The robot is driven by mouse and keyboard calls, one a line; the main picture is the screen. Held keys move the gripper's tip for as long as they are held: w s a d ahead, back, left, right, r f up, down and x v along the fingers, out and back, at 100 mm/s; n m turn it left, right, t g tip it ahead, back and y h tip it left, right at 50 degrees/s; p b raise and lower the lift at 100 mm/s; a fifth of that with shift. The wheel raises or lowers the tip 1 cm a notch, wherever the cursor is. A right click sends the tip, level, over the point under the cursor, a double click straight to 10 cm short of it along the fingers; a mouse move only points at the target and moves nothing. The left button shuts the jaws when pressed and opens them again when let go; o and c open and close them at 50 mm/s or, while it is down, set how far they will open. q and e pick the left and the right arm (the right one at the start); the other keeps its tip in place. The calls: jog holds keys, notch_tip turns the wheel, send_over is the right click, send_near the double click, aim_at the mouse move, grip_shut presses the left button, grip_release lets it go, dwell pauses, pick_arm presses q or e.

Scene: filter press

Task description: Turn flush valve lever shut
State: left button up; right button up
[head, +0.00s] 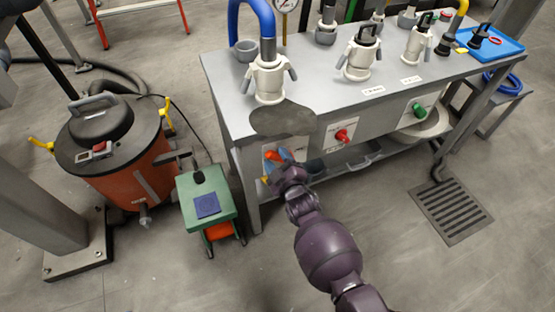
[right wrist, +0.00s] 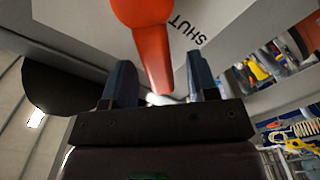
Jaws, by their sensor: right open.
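The red-orange valve lever (right wrist: 150,45) hangs from a grey panel in the right wrist view, its tip between my two dark fingers. The word SHUT (right wrist: 187,32) is printed on the panel to the right of the lever. My right gripper (right wrist: 162,80) is open around the lever tip, with a gap to each finger. In the head view my right gripper (head: 279,160) is at the left end of the bench front, and only a small red part of the lever (head: 271,155) shows there. My left gripper is not in view.
The grey bench (head: 330,100) carries white couplings and hoses. A red knob (head: 345,135) and a green knob (head: 419,110) sit farther right on its front. An orange drum vacuum (head: 130,165) and a green cart (head: 205,195) stand left. A floor grate (head: 450,210) lies right.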

jog(key=shift+s, duration=0.1)
jog(key=shift+s+d, duration=0.15)
jog(key=shift+s, duration=0.1)
jog(key=p+v, duration=0.2)
jog(key=v, duration=0.8)
dwell(0.4)
